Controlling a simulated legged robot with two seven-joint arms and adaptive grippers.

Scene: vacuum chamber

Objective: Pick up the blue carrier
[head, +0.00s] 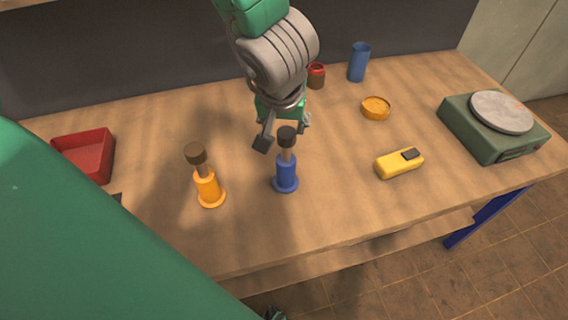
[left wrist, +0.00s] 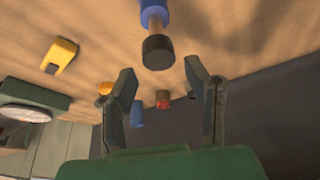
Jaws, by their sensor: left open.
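My left gripper (head: 284,135) is open and empty, just behind and above the knob in the head view. Its two fingers show apart in the left wrist view (left wrist: 161,72). I cannot tell whether a finger touches the knob. My right gripper is not seen.
An orange carrier (head: 209,189) stands left of the blue one. A yellow device (head: 395,164) lies to the right. A red tray (head: 88,153), a red jar (head: 316,77), a blue cup (head: 359,62), an orange dish (head: 376,107) and a green scale (head: 480,133) stand around.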

